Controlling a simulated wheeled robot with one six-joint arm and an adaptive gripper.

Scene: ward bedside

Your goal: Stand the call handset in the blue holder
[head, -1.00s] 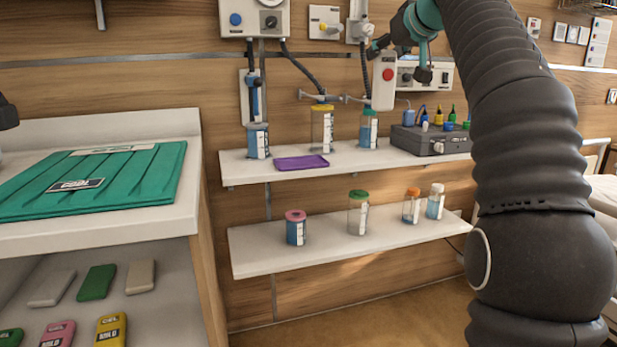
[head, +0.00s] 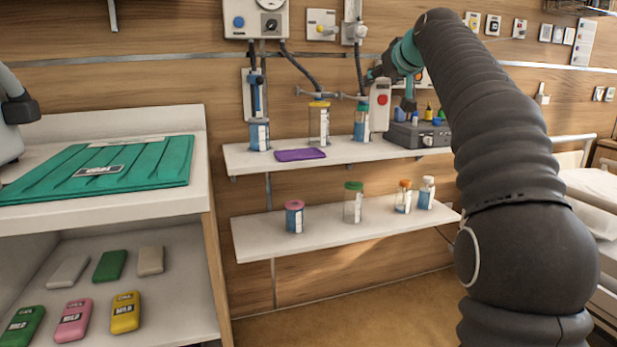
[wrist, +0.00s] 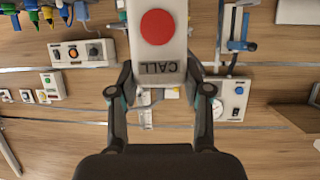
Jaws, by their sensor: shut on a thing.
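The call handset (head: 379,115) is white with a red button and stands about upright in the air, just above the upper shelf, beside the teal-lidded jar. In the wrist view the handset (wrist: 158,52) shows its red button and the word CALL upside down. My gripper (wrist: 159,84) is shut on its near end, one finger on each side. In the head view my gripper (head: 383,76) is at the handset's top. A blue fixture on a white wall plate (head: 256,92) hangs left of it; I cannot tell if this is the blue holder.
The upper shelf (head: 340,153) carries jars, a purple tray (head: 300,155) and a grey box (head: 418,134) with coloured pieces close to the right of the handset. The teal-lidded jar (head: 361,122) is close on the left. Hoses hang on the wall behind.

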